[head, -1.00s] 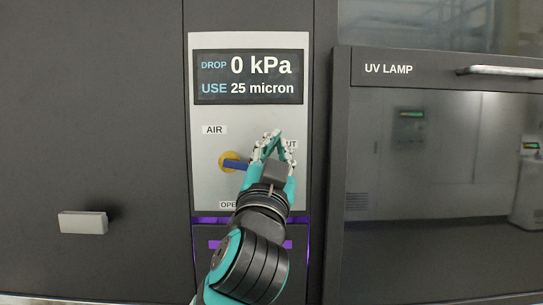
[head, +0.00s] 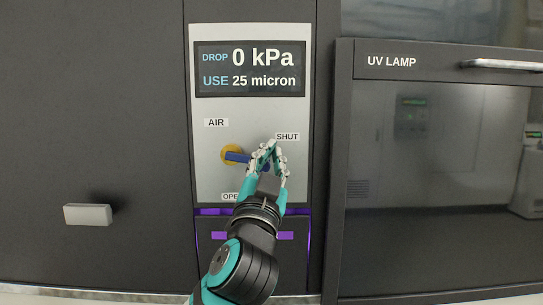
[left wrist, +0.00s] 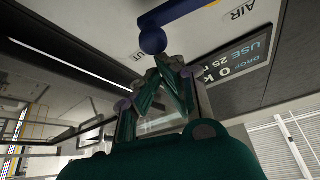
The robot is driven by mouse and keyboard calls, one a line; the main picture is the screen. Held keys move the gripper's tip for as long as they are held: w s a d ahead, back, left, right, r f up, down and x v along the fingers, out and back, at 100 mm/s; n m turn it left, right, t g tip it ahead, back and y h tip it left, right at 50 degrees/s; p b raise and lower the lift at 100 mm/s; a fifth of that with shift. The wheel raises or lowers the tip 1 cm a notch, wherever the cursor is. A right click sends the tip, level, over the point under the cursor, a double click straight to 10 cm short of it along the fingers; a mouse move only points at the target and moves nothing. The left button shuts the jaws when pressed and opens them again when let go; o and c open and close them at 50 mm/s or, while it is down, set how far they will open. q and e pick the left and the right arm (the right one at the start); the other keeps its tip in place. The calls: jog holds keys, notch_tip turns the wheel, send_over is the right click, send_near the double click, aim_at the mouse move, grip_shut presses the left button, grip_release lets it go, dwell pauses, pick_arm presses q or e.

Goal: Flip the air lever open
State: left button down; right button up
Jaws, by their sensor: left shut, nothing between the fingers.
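The air lever (head: 237,157) is a blue bar on a yellow round hub (head: 231,153), on a light panel. It points right and slightly down, its free end by my gripper, between the SHUT label (head: 287,137) and the partly hidden OPEN label (head: 230,197). My left gripper (head: 271,146) is shut and empty, at the lever's right end. In the left wrist view the lever's round blue knob (left wrist: 153,40) is just beyond the closed fingertips (left wrist: 170,62); I cannot tell whether they touch. My right gripper is not in view.
A display (head: 249,69) above the lever reads 0 kPa and 25 micron. A UV lamp door (head: 440,160) with a metal handle (head: 500,64) stands to the right. A grey handle (head: 88,214) sticks out at the left. The panel around the lever is flat.

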pick_arm(q)
jog(key=shift+f+m+h+p, duration=0.3)
jog(key=shift+f+m+h, duration=0.1)
jog(key=shift+m, duration=0.4)
jog(key=a+f+m+g+h+p, duration=0.4)
jog(key=f+m+p, duration=0.3)
jog(key=m, duration=0.3)
jog(key=shift+a+f+g+p, duration=0.4)
jog(key=shift+a+f, duration=0.15)
jog(key=shift+a, duration=0.25)
dwell(0.4)
